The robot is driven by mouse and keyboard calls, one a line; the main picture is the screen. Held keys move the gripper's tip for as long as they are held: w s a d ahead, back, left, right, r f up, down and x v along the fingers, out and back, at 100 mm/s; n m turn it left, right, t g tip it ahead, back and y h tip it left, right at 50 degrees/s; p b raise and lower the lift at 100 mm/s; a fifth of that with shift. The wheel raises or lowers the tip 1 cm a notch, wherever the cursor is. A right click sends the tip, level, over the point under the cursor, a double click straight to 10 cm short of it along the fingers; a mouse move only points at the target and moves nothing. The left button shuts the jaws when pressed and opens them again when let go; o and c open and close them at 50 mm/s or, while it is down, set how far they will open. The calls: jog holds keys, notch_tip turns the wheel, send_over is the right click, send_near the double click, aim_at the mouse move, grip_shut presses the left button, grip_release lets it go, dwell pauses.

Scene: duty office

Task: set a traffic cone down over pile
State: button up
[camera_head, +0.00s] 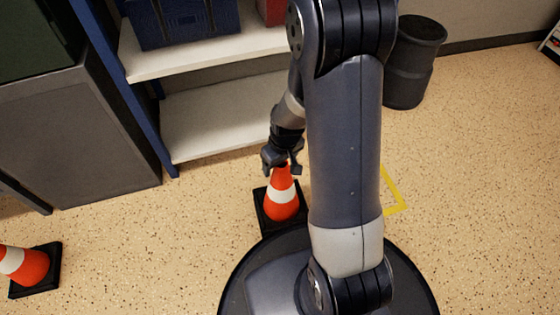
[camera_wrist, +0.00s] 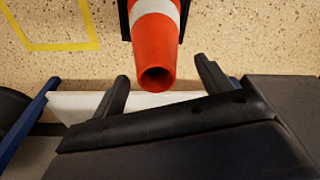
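An orange traffic cone (camera_head: 283,196) with a white band and a black square base stands upright on the speckled floor, just in front of my base. My gripper (camera_head: 282,168) is at the cone's top. In the wrist view, the cone (camera_wrist: 153,50) points its open tip towards my gripper (camera_wrist: 160,75). The two fingers are apart, one on each side of the tip, with gaps visible between. I see no pile; my arm hides part of the floor.
A yellow floor outline (camera_head: 398,192) shows right of my arm, and also in the wrist view (camera_wrist: 62,46). A shelf unit (camera_head: 205,125) stands behind the cone. A grey cabinet (camera_head: 75,135) is left, a dark bin (camera_head: 410,75) back right. Floor at right is clear.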

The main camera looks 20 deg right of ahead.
jog(key=shift+o, duration=0.2)
notch_tip(320, 180, up, 11)
jog(key=s+p, duration=0.1)
jog(key=p, duration=0.4)
jog(key=shift+s+d+f, duration=0.15)
jog(key=shift+s+d, duration=0.15)
notch_tip(320, 180, down, 9)
jog(key=w+b, duration=0.1)
jog(key=b, duration=0.4)
jog(key=shift+w+a, duration=0.3)
dwell(0.3)
